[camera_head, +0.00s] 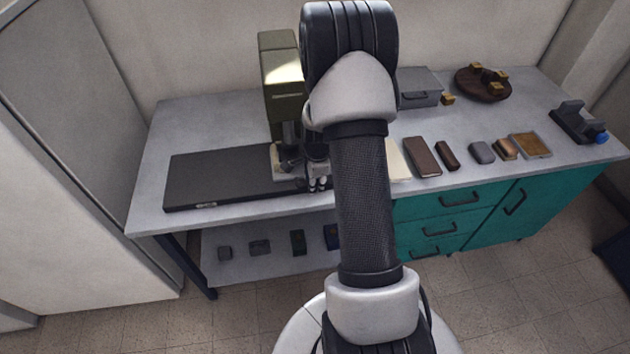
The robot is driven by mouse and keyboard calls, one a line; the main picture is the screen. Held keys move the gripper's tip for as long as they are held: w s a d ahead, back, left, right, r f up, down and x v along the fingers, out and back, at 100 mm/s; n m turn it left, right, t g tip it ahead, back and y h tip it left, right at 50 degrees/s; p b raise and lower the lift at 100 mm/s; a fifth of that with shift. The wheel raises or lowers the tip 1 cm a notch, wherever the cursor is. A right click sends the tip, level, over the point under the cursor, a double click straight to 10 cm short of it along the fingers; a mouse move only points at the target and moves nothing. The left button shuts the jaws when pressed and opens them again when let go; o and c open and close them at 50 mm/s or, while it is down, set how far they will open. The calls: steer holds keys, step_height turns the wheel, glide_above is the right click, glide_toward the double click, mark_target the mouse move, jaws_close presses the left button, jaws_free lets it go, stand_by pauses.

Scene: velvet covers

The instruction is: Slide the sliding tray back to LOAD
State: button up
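A long dark flat base (222,180) lies along the front left of the bench, below an olive-green upright press (280,80). A small pale plate (285,174) sits at the right part of this base, under the press; it may be the sliding tray, but I cannot tell. No LOAD marking is readable. My gripper (318,184) points down beside the press, close to the pale plate. My arm hides part of it and the area behind it. Whether its fingers touch anything is too small to tell.
Right of my arm lie a brown block (422,157), a smaller dark-brown block (447,156), a grey block (481,153) and a wooden tray (530,145). Behind are a grey box (420,87) and a round wooden board (483,86).

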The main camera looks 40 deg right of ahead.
steer(key=shift+c, duration=0.2)
jaws_close()
stand_by(0.4)
